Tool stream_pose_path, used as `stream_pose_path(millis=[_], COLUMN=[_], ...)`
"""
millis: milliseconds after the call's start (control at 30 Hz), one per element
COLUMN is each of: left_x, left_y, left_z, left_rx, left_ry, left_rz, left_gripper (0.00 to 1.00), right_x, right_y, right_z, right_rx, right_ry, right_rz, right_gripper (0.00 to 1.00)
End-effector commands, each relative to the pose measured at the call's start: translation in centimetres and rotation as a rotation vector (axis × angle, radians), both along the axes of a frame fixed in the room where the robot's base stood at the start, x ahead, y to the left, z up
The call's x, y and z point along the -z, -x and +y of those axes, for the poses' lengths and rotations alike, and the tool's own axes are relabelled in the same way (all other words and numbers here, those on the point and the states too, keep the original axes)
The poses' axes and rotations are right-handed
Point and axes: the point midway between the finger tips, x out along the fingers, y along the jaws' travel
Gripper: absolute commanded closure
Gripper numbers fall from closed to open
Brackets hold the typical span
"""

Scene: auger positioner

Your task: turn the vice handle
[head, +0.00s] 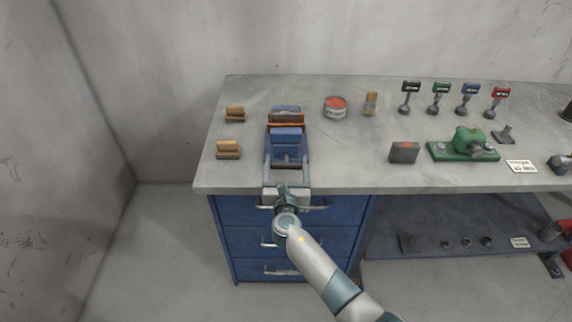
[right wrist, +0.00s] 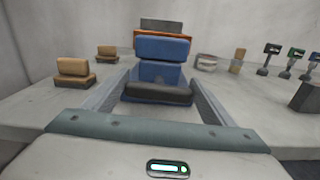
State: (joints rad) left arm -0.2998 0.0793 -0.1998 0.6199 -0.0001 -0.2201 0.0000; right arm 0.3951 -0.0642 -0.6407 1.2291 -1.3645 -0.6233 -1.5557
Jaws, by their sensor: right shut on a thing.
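The vice's blue block also shows in the right wrist view (right wrist: 162,73), straight ahead. My right gripper (head: 287,190) is at the front end of the vice, at the bench edge, with its arm coming up from below. My left gripper is in neither view.
The grey workbench (head: 345,177) has blue drawers (head: 232,242) below. Two wooden brushes (head: 228,149) lie left of the vice. A red-topped tin (head: 335,107), a dark block (head: 403,152) and a green tool (head: 464,146) stand to its right. Bare bench top lies between.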

Motion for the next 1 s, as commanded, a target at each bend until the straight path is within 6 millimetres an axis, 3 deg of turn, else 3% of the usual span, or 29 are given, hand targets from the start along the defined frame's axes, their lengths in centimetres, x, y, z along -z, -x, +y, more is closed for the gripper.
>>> stream_pose_path(millis=[600,1000], left_x=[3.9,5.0], left_y=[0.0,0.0], left_z=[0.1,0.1], left_rx=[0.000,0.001], left_ry=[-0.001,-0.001], left_rz=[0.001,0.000], left_gripper=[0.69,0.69], right_x=[0.3,0.2], right_y=[0.0,0.0], right_z=[-0.4,-0.6], right_rx=[0.000,0.000], right_ry=[-0.401,-0.569], right_rz=[-0.002,-0.001], right_gripper=[0.44,0.44])
